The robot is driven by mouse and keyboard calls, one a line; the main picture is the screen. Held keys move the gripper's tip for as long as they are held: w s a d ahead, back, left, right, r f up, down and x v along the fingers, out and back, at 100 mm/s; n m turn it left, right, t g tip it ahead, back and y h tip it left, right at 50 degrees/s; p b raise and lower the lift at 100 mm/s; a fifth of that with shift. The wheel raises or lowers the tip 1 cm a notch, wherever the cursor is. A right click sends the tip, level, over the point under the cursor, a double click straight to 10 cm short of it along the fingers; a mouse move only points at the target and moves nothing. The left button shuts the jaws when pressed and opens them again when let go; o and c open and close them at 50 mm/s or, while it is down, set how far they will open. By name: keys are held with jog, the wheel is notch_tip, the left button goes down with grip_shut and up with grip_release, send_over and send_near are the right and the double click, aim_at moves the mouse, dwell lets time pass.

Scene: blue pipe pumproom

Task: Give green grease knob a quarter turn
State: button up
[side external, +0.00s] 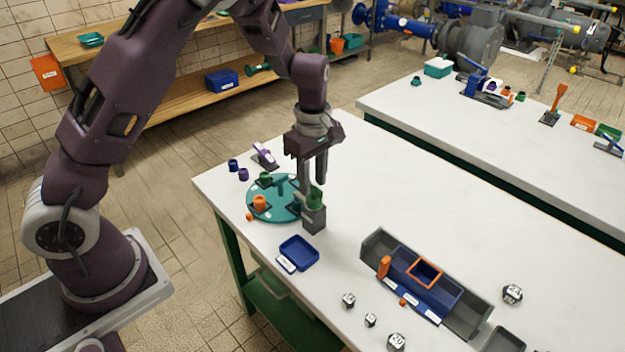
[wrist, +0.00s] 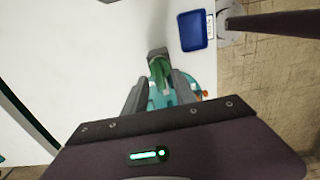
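The green grease knob (side external: 314,201) stands upright on top of a grey block (side external: 314,220) at the near edge of the teal round plate. It also shows in the wrist view (wrist: 159,72). My gripper (side external: 312,187) points down right above the knob, with its fingertips at about the height of the knob's top. In the wrist view my gripper (wrist: 159,80) has its two fingers apart, one on each side of the green knob. A gap shows at the left finger; contact at the right finger cannot be told.
The teal round plate (side external: 262,212) carries an orange cup (side external: 260,202) and a green piece (side external: 265,178). A blue tray (side external: 299,252) lies in front. A grey bin (side external: 378,246) with blue and orange boxes stands right, near several numbered blocks (side external: 397,342).

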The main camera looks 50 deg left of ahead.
jog(key=shift+f, duration=0.3)
grip_shut()
jog(key=shift+m, duration=0.3)
jog(key=m, duration=0.3)
jog(key=shift+m, duration=0.3)
jog(key=m, duration=0.4)
jog(key=shift+w+m, duration=0.15)
jog(key=shift+m, duration=0.15)
jog(key=m, duration=0.4)
jog(key=shift+w+d, duration=0.1)
jog(key=m, duration=0.4)
jog(key=shift+d+m, duration=0.1)
jog(key=shift+m, duration=0.5)
